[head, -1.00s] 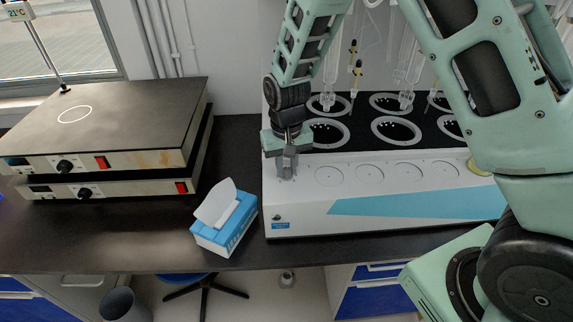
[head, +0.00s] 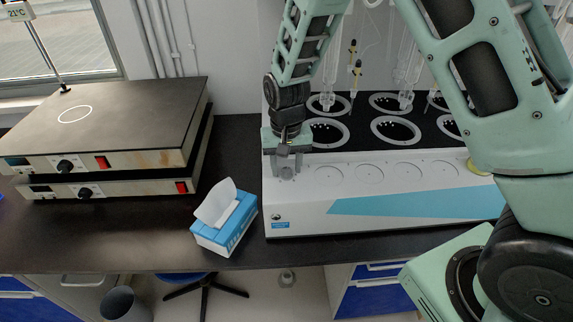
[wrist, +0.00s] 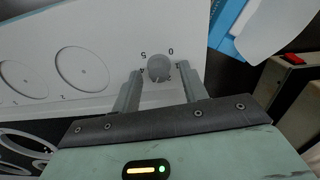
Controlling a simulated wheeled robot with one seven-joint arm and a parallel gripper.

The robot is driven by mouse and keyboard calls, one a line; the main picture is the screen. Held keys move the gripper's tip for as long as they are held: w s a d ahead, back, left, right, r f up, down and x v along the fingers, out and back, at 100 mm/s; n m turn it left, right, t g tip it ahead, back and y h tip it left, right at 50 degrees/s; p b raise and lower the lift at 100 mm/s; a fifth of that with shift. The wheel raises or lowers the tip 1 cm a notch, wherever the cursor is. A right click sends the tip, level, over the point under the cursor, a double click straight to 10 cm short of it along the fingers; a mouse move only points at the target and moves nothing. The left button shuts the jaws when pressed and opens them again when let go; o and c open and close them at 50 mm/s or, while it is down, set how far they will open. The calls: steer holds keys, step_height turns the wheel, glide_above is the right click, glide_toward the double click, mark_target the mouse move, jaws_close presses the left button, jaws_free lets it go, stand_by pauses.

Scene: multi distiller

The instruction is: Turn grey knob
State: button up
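The grey knob (wrist: 158,68) is a small round dial on the white sloped front panel of the distiller, with numbers printed around it. In the head view the knob (head: 287,172) shows at the panel's left end, below my gripper (head: 286,163). In the wrist view the two fingers of my gripper (wrist: 161,75) stand on either side of the knob, with a narrow gap on each side. The gripper is open around the knob and does not appear to touch it. How deep the fingertips reach along the knob is hard to tell.
The distiller panel (head: 440,205) has several flat circles and round wells behind it. A blue tissue box (head: 222,232) stands left of the distiller. Two stacked hot plates (head: 110,125) are farther left. Dark bench top is free between them.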

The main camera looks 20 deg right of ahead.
mark_target(286, 169)
step_height(286, 169, up, 17)
steer(key=b, duration=0.2)
steer(key=shift+r+b, duration=0.15)
steer(key=shift+b, duration=0.15)
stand_by(0.5)
steer(key=s+a+f+n, duration=0.1)
steer(key=s+a+n, duration=0.1)
steer(key=s, duration=0.7)
steer(key=s+a+f+n, duration=0.2)
steer(key=s+n, duration=0.2)
steer(key=s, duration=0.5)
steer(key=s+a+f+n, duration=0.1)
steer(key=s+n, duration=0.3)
steer(key=s, duration=0.5)
steer(key=shift+a+f+y, duration=0.25)
steer(key=shift+a+y, duration=0.05)
steer(key=shift+a, duration=0.5)
